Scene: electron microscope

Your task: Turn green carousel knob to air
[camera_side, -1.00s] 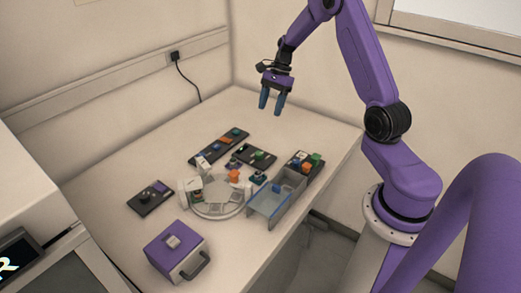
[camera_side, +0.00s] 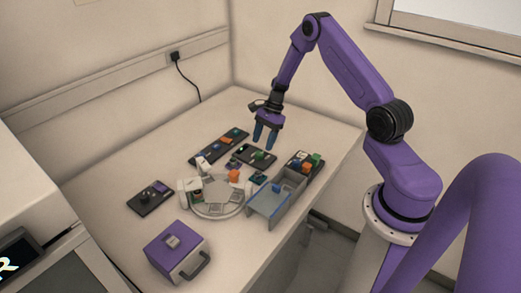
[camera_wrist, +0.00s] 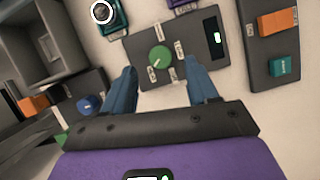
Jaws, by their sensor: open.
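The green carousel knob (camera_wrist: 160,57) is round with a pale pointer mark. It sits on a dark panel (camera_wrist: 190,37) with small white labels around it and a small lit display at the right end. The labels are too small to read. In the side view the panel (camera_side: 243,152) lies mid-table and the green knob (camera_side: 257,155) is small. My gripper (camera_side: 264,146) is open and empty, pointing down above the panel. In the wrist view my gripper (camera_wrist: 162,77) has its blue fingers on either side below the knob, not visibly touching it.
Another dark panel (camera_side: 213,148) with orange and teal blocks lies beside it. A panel with coloured blocks (camera_side: 304,164), a grey open-topped box (camera_side: 268,205) and a round carousel (camera_side: 217,210) stand close by. A purple case (camera_side: 174,254) is at the front.

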